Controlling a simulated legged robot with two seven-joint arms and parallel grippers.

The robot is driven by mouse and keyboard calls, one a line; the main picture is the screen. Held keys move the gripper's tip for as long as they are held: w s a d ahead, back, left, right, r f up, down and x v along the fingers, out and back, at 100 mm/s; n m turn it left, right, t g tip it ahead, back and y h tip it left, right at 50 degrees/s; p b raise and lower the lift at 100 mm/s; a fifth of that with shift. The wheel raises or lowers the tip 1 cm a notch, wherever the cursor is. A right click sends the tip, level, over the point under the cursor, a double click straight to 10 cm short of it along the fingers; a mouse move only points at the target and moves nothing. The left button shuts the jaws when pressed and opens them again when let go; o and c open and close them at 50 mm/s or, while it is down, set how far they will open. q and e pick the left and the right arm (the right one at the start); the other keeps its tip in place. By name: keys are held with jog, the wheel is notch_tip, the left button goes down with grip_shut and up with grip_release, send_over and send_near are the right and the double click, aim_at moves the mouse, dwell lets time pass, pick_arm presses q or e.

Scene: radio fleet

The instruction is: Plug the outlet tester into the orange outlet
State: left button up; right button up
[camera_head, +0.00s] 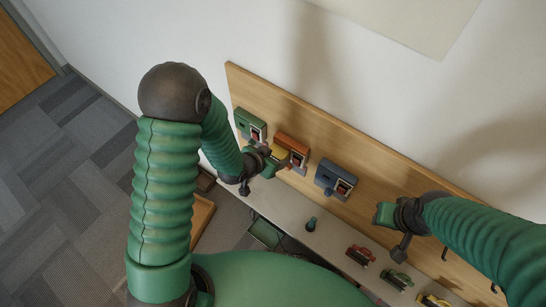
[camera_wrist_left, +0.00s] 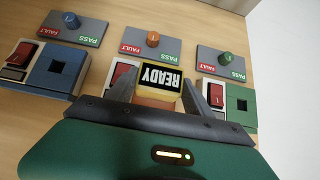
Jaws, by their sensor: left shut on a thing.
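The orange outlet (camera_head: 293,142) is mounted on the wooden board, between the green and blue outlets. In the left wrist view its red switch (camera_wrist_left: 124,74) shows, while most of its body is hidden behind the tester. My left gripper (camera_head: 272,158) is at the orange outlet, shut on the yellow outlet tester (camera_head: 279,154). In the left wrist view the tester's screen (camera_wrist_left: 160,78) reads READY, upside down, between the two fingers. I cannot tell whether its prongs are in the socket. My right gripper (camera_head: 384,214) is in front of the board, to the right; its finger opening is not clear.
The green outlet (camera_head: 250,124) and blue outlet (camera_head: 336,179) flank the orange one. FAULT/PASS panels, including the orange-knobbed one (camera_wrist_left: 152,45), sit above them in the wrist view. A pale shelf (camera_head: 285,217) below holds a dark green item (camera_head: 311,225) and red, green and yellow items.

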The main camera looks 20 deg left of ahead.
pick_arm(q)
jog(key=shift+w, duration=0.2)
dwell(0.7)
jog(key=o, duration=1.4)
jog(key=shift+d, duration=0.1)
jog(key=shift+r, duration=0.1)
